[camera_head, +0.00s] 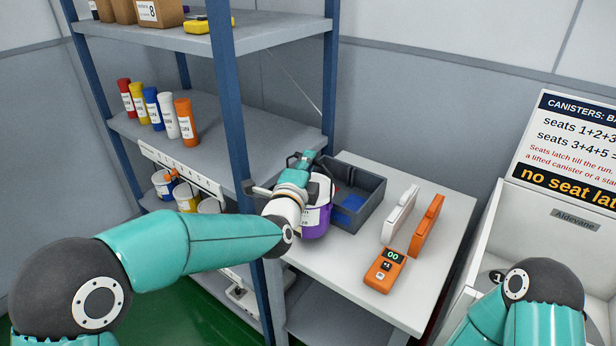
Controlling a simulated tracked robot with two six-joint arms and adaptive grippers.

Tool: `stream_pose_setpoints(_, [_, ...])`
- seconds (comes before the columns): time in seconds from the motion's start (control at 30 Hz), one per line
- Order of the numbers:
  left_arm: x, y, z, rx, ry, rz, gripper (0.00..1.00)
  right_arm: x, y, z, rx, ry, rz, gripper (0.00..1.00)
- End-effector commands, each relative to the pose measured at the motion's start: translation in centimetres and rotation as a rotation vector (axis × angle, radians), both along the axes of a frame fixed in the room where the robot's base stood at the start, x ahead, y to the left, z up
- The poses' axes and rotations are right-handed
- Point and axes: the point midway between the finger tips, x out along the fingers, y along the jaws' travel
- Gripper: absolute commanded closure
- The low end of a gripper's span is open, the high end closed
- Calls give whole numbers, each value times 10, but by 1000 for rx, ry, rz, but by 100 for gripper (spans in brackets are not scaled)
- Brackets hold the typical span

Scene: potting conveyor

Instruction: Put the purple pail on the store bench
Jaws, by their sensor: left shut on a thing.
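The purple pail (321,219) has a purple body and a white label. It is upright at the left edge of the light grey bench (350,284), just in front of a dark grey bin. My left gripper (301,174) is shut on the pail near its top, and my wrist hides part of the pail's left side. I cannot tell whether the pail's base touches the bench top or hangs slightly above it. My right arm shows at the bottom right, but its gripper is out of view.
The dark grey bin (368,207) holds blue items. A white upright piece (399,214), an orange one (427,224) and an orange meter (386,270) occupy the bench's right side. A blue shelf post (232,110) stands close to my left arm.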

Motion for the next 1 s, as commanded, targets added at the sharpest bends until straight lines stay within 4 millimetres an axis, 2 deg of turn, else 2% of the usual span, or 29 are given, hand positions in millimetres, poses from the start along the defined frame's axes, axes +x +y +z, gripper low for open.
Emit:
stream_pose_setpoints(0.23, [0, 0, -27, 0, -6, 1, 100, 0, 0, 2, 0, 0, 0, 45])
stream_pose_setpoints(0.63, [0, 0, -32, -1, -9, 1, 100, 0, 0, 0, 0, 0, 0, 45])
stream_pose_setpoints(0.67, [0, 0, -37, 1, 2, -1, 81, 0, 0, 0, 0, 0, 0, 45])
stream_pose_setpoints(0.77, [0, 0, -36, 1, 2, -1, 64, 0, 0, 1, 0, 0, 0, 45])
stream_pose_setpoints(0.8, [0, 0, -36, 1, 2, -1, 60, 0, 0, 1, 0, 0, 0, 45])
stream_pose_setpoints(1.0, [0, 0, -36, 1, 2, -1, 60, 0, 0, 1, 0, 0, 0, 45])
